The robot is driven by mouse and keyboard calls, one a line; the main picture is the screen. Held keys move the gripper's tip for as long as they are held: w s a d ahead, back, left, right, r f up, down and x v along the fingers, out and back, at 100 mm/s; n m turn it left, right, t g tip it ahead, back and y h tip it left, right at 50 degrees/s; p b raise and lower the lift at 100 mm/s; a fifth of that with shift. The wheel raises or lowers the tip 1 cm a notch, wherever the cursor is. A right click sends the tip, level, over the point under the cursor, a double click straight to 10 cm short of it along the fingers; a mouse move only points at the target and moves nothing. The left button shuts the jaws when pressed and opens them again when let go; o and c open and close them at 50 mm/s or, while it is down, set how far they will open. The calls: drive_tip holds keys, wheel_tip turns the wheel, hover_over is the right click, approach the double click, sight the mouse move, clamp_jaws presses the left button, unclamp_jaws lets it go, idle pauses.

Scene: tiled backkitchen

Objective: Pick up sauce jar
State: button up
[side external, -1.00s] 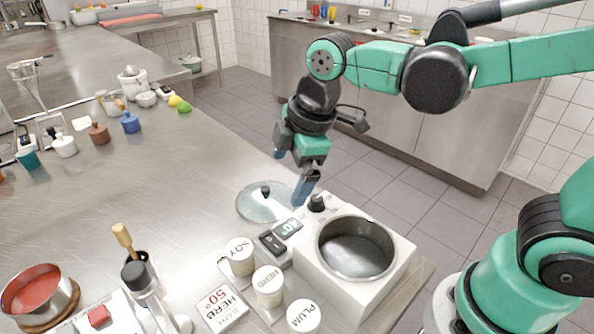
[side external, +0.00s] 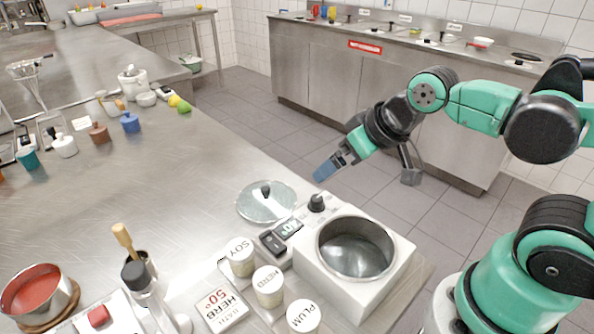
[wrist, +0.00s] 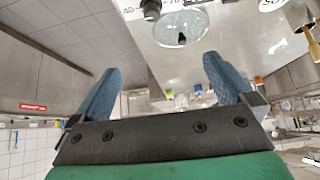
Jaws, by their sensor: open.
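Three pale jars with white lids stand in a row on the steel counter in the side view: one marked SOY (side external: 240,262), a middle jar (side external: 268,291) whose lettering is hard to read, and one marked PLUM (side external: 303,316). Which one is the sauce jar I cannot tell. My gripper (side external: 325,171) is open and empty, its blue fingers tilted down-left, beyond the bath and well apart from the jars. In the wrist view, both blue fingers (wrist: 162,68) stand apart with nothing between them.
A white water bath (side external: 355,247) with a round steel well and black knob stands right of the jars. A glass lid (side external: 266,202) lies behind them, a HERB sign (side external: 220,308) beside them. A red sauce pan (side external: 38,292) is front left. The middle counter is clear.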

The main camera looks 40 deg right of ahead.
drive_tip(key=shift+c, duration=0.2)
drive_tip(key=c, duration=0.5)
drive_tip(key=m+g, duration=0.7)
drive_tip(key=m, duration=0.2)
approach(268, 279)
wheel_tip(268, 279, down, 6)
drive_tip(key=shift+w+d+f, duration=0.1)
drive_tip(key=shift+w+d, duration=0.05)
drive_tip(key=shift+a+f, duration=0.2)
drive_tip(key=shift+f, duration=2.7)
